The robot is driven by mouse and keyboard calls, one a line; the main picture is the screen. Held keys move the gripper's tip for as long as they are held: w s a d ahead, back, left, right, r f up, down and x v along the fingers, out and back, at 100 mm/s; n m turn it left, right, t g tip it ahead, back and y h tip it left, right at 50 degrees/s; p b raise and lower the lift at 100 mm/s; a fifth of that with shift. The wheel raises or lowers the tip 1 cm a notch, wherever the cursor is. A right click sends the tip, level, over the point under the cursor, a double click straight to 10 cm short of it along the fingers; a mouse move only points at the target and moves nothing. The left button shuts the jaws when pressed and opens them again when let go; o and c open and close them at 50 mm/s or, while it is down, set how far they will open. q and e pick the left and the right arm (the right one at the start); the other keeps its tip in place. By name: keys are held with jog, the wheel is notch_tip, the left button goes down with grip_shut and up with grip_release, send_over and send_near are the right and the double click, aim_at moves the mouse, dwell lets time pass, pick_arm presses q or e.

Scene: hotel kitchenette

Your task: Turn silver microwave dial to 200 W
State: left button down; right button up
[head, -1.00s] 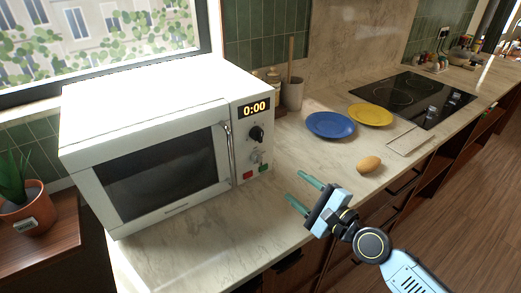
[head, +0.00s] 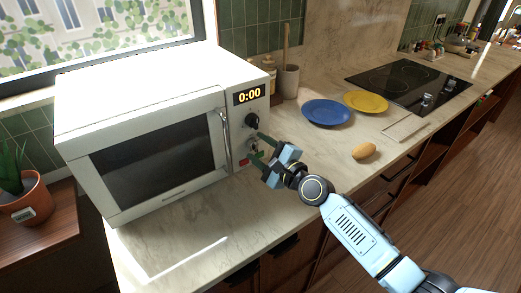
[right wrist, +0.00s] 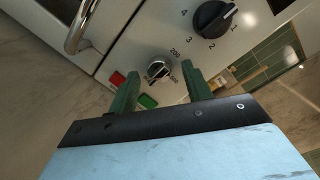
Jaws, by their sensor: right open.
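The white microwave (head: 150,135) stands on the counter at the left, its display reading 0:00. Its silver dial (right wrist: 158,69) shows in the right wrist view, with a "200" mark just above it; I cannot tell which mark it points to. In the head view the dial is partly covered by my right gripper (head: 258,148). That gripper is open with green fingers, close in front of the panel. In the right wrist view the silver dial appears between the fingertips; contact cannot be told. My left gripper is not in view.
A larger black dial (right wrist: 213,18) with numbers sits above the silver one. A red button (right wrist: 117,80) and a green button (right wrist: 148,101) are below it. The door handle (head: 225,142) is left of the panel. Plates (head: 327,112) and a yellowish oval item (head: 364,151) lie to the right.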

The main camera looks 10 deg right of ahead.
jog(key=c, duration=0.9)
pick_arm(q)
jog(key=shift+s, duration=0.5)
pick_arm(e)
jog(key=shift+c, duration=0.2)
